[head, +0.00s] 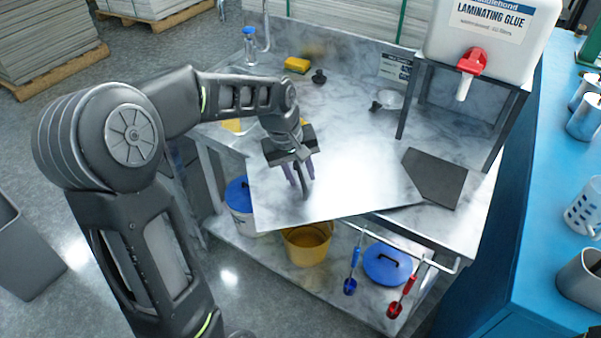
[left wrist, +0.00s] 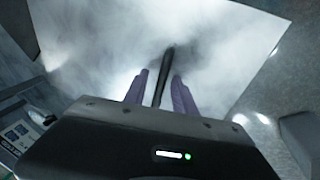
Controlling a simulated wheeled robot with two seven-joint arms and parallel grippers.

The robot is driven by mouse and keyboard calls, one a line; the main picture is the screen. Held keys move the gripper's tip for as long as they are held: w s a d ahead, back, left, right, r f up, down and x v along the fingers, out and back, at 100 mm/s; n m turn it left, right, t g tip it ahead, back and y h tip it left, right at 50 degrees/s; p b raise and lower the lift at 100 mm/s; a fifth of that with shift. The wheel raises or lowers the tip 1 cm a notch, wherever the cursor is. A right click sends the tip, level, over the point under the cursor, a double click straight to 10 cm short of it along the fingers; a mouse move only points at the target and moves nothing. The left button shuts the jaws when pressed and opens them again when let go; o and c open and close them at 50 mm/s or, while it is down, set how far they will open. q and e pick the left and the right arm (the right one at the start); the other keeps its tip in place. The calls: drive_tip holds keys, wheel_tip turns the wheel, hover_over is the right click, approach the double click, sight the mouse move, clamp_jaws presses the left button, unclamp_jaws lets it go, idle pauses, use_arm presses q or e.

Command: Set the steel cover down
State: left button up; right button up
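The steel cover (head: 350,185) is a wide, shiny flat sheet with a dark bar handle (left wrist: 165,70). In the head view it covers much of the bench's front half and juts past the front edge. My left gripper (head: 300,175) is above the sheet, with its purple fingers on either side of the handle; it appears shut on it. The fingers also show in the left wrist view (left wrist: 160,90), with the bright sheet (left wrist: 225,45) beyond them. I cannot tell exactly how far the sheet is above the bench. My right gripper is not in view.
A dark flat patch (head: 436,179) lies right of the cover on the marbled bench (head: 345,110). A glue tank (head: 485,40) stands behind it on a dark stand. A yellow sponge (head: 297,65) and dark knob (head: 319,76) are at the back. Buckets (head: 307,243) stand below.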

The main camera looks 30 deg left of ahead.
use_arm(q)
drive_tip(key=v, duration=1.2)
idle(0.3)
